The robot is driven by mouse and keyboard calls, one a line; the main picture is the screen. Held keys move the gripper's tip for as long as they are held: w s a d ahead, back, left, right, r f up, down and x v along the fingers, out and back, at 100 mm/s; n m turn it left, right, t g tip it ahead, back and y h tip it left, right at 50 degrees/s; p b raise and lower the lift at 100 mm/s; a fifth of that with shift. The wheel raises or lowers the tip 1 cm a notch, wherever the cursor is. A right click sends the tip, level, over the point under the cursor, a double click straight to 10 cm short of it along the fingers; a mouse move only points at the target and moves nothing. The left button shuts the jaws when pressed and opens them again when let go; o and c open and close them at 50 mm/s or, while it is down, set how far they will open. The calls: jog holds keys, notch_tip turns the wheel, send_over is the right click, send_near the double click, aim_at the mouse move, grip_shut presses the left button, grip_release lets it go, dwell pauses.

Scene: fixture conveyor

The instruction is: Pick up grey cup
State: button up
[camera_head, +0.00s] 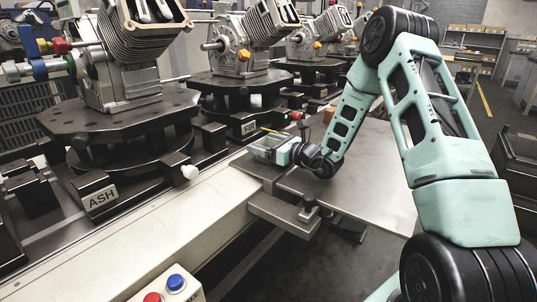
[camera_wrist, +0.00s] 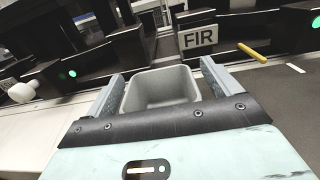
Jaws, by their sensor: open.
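The grey cup (camera_wrist: 162,90) is a square-mouthed container, seen from above in the wrist view with its open mouth up. It is empty as far as I see. It sits between the two fingers of my gripper (camera_wrist: 160,76), one finger on its left and one on its right. The fingers are open, and a narrow gap shows beside the cup. Its lower part is hidden by my gripper body. In the head view my gripper (camera_head: 272,149) is low over the metal table (camera_head: 370,175), beside the conveyor edge; the cup is hard to make out there.
A yellow stick (camera_wrist: 252,53) lies just beyond the cup, right of the FIR label (camera_wrist: 198,38). Fixture platforms with engines (camera_head: 125,60) line the conveyor (camera_head: 150,225) on the left. A white knob (camera_head: 189,172) juts from it. A button box (camera_head: 172,288) stands in front.

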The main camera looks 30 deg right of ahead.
jog(key=shift+c, duration=0.3)
jog(key=c, duration=1)
